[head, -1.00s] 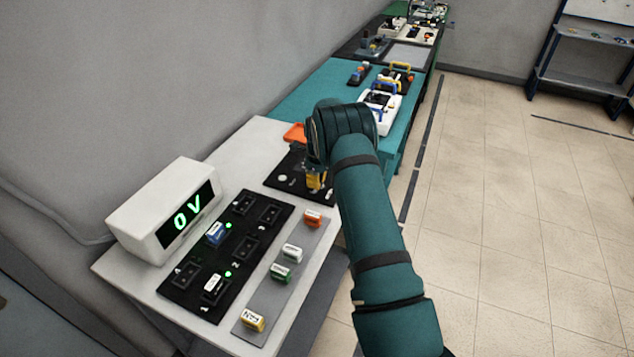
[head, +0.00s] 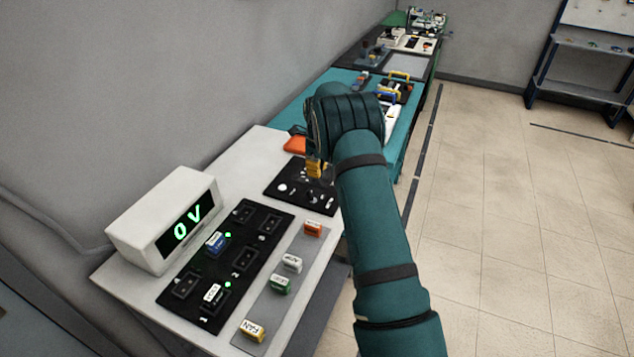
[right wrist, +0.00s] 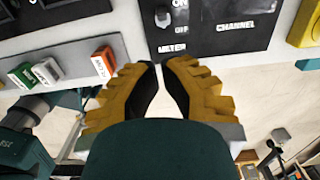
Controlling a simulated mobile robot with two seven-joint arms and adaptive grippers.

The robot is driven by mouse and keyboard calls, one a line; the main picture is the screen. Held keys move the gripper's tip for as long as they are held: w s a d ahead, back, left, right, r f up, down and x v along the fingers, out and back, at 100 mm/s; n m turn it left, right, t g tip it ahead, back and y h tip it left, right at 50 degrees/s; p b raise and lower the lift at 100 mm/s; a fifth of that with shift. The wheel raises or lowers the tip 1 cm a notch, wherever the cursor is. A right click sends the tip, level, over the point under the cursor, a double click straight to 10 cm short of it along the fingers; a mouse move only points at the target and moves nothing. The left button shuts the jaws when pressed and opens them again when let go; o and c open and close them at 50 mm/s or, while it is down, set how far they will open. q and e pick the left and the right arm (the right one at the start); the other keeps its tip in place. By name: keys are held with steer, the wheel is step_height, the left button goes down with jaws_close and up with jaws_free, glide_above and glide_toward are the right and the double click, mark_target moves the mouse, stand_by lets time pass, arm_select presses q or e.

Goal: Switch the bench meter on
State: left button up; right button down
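The bench meter (head: 150,222) is a white box at the left of the pale bench in the head view. Its dark screen (head: 187,222) shows "0 V" in lit green. A black control panel (head: 325,203) lies farther along the bench. In the right wrist view, the panel has a pale toggle (right wrist: 163,17) beside the words ON, OFF and METER; I cannot tell which way it leans. My right gripper (head: 315,168) is over the panel, pointing down. Its yellow fingers (right wrist: 160,64) are nearly together, with nothing between them, and apart from the toggle. My left gripper is not in view.
A black socket board (head: 222,280) with two green lights is in front of the meter. A grey strip (head: 262,315) holds several coloured labelled blocks. An orange object (head: 296,143) lies behind the panel. Teal and dark benches with equipment continue beyond. The floor at right is clear.

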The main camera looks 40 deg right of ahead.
step_height(320, 180, up, 4)
steer(key=shift+f, duration=0.1)
steer(key=shift+s+d, duration=0.1)
stand_by(0.6)
